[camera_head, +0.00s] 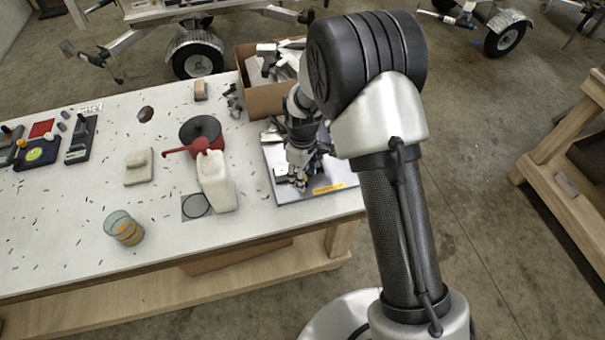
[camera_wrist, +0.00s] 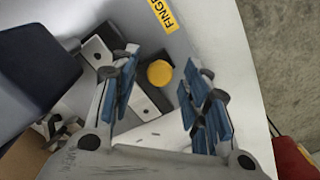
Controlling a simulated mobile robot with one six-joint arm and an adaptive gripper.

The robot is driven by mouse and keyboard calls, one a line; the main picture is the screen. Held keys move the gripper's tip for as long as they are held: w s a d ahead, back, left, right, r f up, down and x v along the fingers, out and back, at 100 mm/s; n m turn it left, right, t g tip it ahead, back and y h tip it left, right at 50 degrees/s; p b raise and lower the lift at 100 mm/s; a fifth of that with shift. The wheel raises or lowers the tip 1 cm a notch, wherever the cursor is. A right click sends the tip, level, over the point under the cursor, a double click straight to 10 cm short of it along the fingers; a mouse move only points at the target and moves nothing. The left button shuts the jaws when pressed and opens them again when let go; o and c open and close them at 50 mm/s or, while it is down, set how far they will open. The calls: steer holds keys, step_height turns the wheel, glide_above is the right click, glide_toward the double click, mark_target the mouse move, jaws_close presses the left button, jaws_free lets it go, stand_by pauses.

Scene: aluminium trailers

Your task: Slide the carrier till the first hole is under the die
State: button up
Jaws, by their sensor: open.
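My gripper (camera_wrist: 160,68) is open, with blue-padded fingers on either side of a light grey bar (camera_wrist: 146,106) with small dark holes, which looks like the carrier. A round yellow knob (camera_wrist: 159,73) shows between the fingertips, close to the right finger. Another light piece with a dark hole (camera_wrist: 96,50) lies beyond the left finger. A dark navy block (camera_wrist: 36,75) fills the left of the wrist view. I cannot tell which part is the die. In the head view my gripper (camera_head: 300,178) is low over the grey plate (camera_head: 280,158) and hides most of the fixture.
A yellow label (camera_head: 328,188) lies on the plate near the table's right edge. A cardboard box (camera_head: 262,98) stands behind it. Small dark chips litter the table (camera_head: 60,215).

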steer(key=shift+c, duration=0.4)
jaws_close()
stand_by(0.4)
